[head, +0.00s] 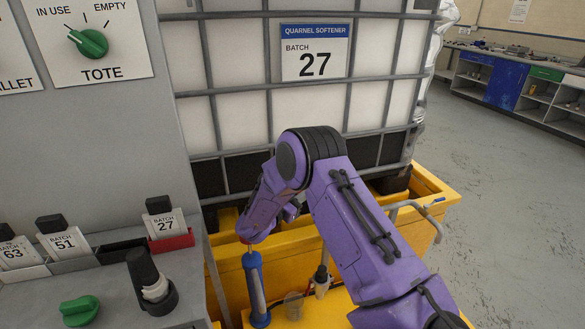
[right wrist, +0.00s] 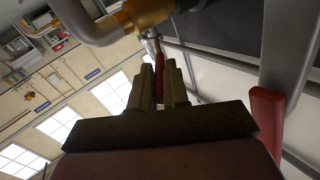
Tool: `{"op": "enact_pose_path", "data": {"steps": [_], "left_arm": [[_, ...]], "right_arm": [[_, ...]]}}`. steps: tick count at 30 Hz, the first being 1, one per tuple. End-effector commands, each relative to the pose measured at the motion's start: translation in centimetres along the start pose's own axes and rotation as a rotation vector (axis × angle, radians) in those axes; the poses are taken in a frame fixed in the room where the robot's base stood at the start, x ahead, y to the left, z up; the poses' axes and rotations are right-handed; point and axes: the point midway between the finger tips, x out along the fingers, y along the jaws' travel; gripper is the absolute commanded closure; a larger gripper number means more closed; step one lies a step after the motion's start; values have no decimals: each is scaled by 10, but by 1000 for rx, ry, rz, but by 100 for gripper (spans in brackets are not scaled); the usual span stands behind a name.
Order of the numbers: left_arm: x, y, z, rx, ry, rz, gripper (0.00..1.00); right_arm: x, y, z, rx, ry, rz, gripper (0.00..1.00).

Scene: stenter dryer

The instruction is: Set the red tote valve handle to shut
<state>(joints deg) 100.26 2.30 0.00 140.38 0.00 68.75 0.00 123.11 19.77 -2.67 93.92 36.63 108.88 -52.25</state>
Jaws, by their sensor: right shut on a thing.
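The red valve handle (right wrist: 159,86) shows in the right wrist view, running from the brass valve body (right wrist: 150,12) down between my fingers. My right gripper (right wrist: 161,75) is shut on this handle. I cannot tell from this angle whether the handle lies along or across the pipe. In the head view the purple right arm hides the valve and most of the gripper. The white tote (head: 246,60) stands in a grey cage, labelled Quarnel Softener, batch 27. My left gripper is not in view.
A yellow bund (head: 233,268) sits below the tote, with a blue cylinder (head: 257,290) in front. The grey panel at left carries a green tote selector knob (head: 89,42) and batch 27 card (head: 164,224). Another red part (right wrist: 268,118) is right of my gripper. Floor at right is clear.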

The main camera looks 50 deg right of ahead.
Motion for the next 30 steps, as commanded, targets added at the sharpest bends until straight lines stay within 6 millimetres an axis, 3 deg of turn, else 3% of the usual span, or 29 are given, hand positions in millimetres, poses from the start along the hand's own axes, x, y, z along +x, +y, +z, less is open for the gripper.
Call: {"op": "enact_pose_path", "data": {"steps": [11,12,14,24,26,30], "left_arm": [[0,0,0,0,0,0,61],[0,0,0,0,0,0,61],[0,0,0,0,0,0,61],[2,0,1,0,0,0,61],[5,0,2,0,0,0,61],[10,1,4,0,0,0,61]], "right_arm": [[2,0,-1,1,3,5,100],[2,0,-1,1,3,5,75],[2,0,-1,1,3,5,59],[0,-2,-4,2,3,3,59],[0,-3,-12,4,3,2,59],[-8,-4,-44,4,2,-1,59]]}}
